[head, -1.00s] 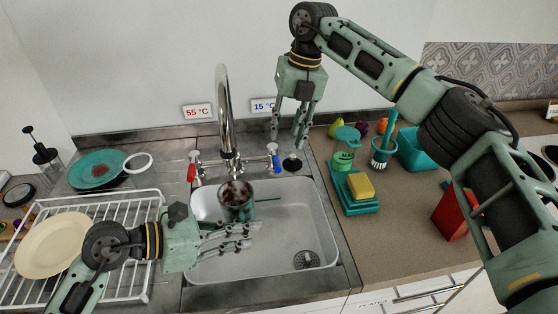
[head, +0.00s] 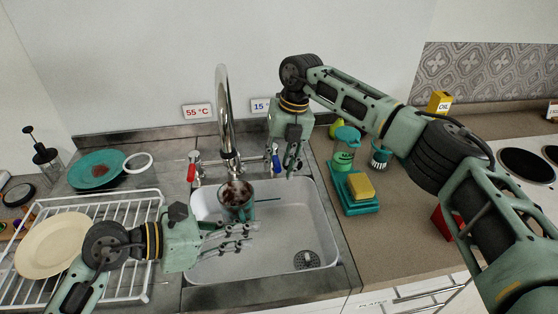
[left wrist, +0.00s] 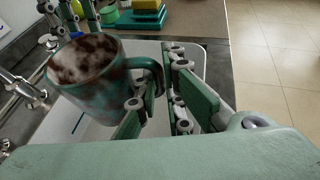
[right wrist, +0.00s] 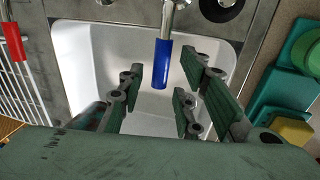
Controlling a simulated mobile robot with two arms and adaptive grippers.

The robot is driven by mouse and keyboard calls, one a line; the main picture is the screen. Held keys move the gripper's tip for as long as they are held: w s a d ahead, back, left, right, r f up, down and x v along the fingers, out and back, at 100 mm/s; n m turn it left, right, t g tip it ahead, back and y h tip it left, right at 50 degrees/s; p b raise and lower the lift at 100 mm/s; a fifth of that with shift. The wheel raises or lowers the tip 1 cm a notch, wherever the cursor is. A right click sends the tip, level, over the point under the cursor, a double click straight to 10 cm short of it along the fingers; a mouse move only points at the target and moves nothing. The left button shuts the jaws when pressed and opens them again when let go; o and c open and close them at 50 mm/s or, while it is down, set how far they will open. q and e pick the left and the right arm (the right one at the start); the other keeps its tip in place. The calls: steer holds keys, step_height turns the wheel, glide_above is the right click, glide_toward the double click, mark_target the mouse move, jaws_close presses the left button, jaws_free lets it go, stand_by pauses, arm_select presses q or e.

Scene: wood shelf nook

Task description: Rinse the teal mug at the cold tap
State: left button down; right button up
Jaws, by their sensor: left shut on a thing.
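The teal mug (head: 235,207), brown-stained inside, is held upright over the sink under the tall chrome spout (head: 224,115). It also shows large in the left wrist view (left wrist: 95,88). My left gripper (left wrist: 155,95) is shut on the mug's handle. The cold tap is the blue lever (head: 276,165) right of the spout, by the 15 °C label (head: 259,105). My right gripper (right wrist: 160,92) is open, with the blue lever (right wrist: 161,65) showing between its fingers; I cannot tell whether they touch it. No water stream shows from the spout.
The red hot lever (head: 192,168) stands left of the spout, by the 55 °C label (head: 198,111). A white dish rack (head: 135,215) with a cream plate (head: 52,245) is left of the sink (head: 310,225). A yellow sponge (head: 361,186) on a teal tray is to the right.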

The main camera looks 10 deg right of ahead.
jaws_close()
steer(key=shift+d, duration=0.15)
steer(key=shift+w+d+n, duration=0.2)
steer(key=shift+d+n, duration=0.7)
steer(key=shift+n, duration=0.5)
steer(key=shift+o, duration=0.6)
jaws_free()
steer(key=shift+r, duration=0.1)
step_height(320, 180, up, 12)
steer(key=d, duration=0.2)
steer(key=shift+w+f, duration=0.2)
steer(key=shift+w, duration=0.1)
